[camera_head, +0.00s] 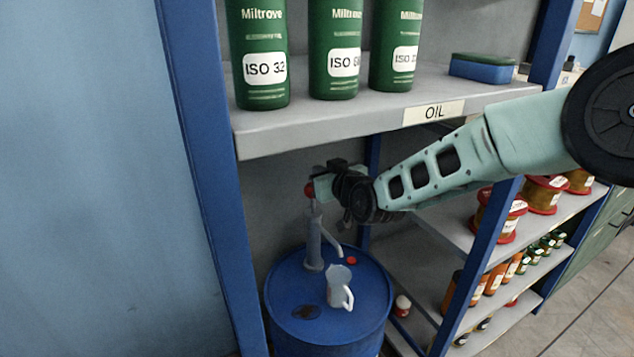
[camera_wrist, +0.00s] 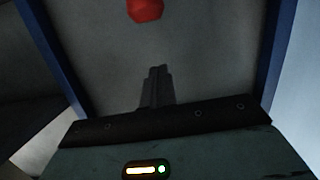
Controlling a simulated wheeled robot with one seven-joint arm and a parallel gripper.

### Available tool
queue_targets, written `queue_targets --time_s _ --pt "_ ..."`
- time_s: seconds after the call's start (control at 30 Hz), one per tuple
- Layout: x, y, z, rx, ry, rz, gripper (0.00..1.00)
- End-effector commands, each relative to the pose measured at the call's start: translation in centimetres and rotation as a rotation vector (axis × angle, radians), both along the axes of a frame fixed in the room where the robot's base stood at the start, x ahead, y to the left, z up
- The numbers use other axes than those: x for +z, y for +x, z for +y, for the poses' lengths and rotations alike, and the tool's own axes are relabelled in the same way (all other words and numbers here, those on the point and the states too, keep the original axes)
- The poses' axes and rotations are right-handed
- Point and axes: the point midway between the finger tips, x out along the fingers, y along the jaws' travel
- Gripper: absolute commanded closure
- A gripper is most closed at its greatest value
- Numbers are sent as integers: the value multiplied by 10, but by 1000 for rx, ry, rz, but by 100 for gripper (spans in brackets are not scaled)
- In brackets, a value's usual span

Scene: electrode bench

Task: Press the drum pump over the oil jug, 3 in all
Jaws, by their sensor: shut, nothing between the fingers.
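The drum pump (camera_head: 314,246) is a grey upright post with a spout, standing on top of a blue drum (camera_head: 325,331). Its red knob (camera_head: 309,190) is at the top of the rod and also shows in the wrist view (camera_wrist: 145,10) at the top edge. The oil jug (camera_head: 339,286) is a pale jug with a handle, standing on the drum lid near the spout. My gripper (camera_head: 325,183) is at about the knob's height, close beside it in the head view. In the wrist view my gripper (camera_wrist: 158,75) is shut and empty, with the knob beyond its tips. I cannot tell whether they touch.
A shelf (camera_head: 375,118) labelled OIL hangs above the drum, with green ISO bottles (camera_head: 258,55) and a blue box (camera_head: 482,69). A blue rack post (camera_head: 203,180) stands on the left. Lower shelves at right hold red spools (camera_head: 502,212) and small bottles. A red cap (camera_head: 352,261) lies on the drum.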

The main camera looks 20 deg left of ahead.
Motion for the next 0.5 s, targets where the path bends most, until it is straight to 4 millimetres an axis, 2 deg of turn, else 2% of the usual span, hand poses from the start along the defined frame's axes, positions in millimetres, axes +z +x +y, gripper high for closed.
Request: queue_targets --time_s 0.17,0.3,0.5 --pt "-5 18 20 -1 1 0 100" --pt "-28 19 20 -2 -2 4 100" --pt "-43 20 20 0 -1 1 100"
